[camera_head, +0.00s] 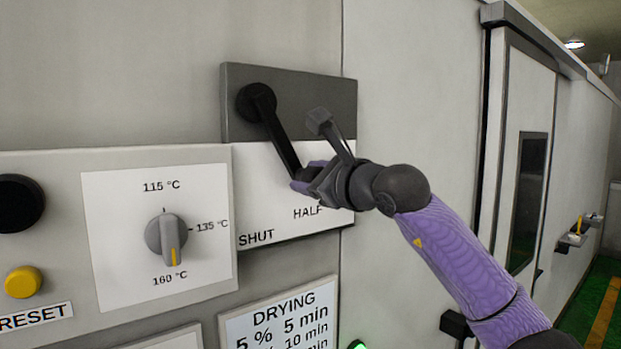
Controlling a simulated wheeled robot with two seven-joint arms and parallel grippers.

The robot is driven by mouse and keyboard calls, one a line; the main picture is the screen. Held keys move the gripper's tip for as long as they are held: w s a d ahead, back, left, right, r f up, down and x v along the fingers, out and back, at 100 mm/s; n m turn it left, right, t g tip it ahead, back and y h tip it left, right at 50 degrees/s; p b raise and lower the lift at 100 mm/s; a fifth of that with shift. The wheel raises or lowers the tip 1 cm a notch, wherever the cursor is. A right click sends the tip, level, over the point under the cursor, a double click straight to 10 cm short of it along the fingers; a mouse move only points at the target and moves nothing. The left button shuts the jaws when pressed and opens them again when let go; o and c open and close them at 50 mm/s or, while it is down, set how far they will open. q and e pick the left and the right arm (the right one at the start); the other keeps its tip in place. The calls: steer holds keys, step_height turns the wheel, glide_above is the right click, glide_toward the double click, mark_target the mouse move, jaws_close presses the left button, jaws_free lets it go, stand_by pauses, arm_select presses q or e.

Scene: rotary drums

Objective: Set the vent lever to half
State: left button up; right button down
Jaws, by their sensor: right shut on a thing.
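The vent lever (281,138) is a black bar on a round black pivot (257,102) on a dark grey plate. It slants down and to the right, over the white label plate (254,185) marked SHUT at lower left and HALF to the right. Its lower end points toward the HALF side. My right gripper (303,177) is shut on that lower end, with purple and dark grey fingers around it. The gripper hides the lever's tip and the right part of the label plate, and partly covers the end of the word HALF. My left gripper is out of view.
To the left is a temperature panel with a grey dial (167,234), a yellow button (23,282) and a black knob (18,202). A DRYING chart (280,318) is below the lever. A wall with a dark window (528,200) runs back at right.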

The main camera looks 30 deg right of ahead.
stand_by(0.3)
steer(key=shift+c, duration=0.9)
jaws_free()
steer(key=shift+s+f+b, duration=0.1)
steer(key=shift+s+b, duration=0.15)
steer(key=shift+b, duration=0.1)
steer(key=s+d+b, duration=0.1)
steer(key=s+b, duration=0.3)
steer(key=s, duration=0.5)
steer(key=shift+s+d+r+b, duration=0.15)
steer(key=shift+d+r+b, duration=0.05)
steer(key=shift+d+b, duration=0.1)
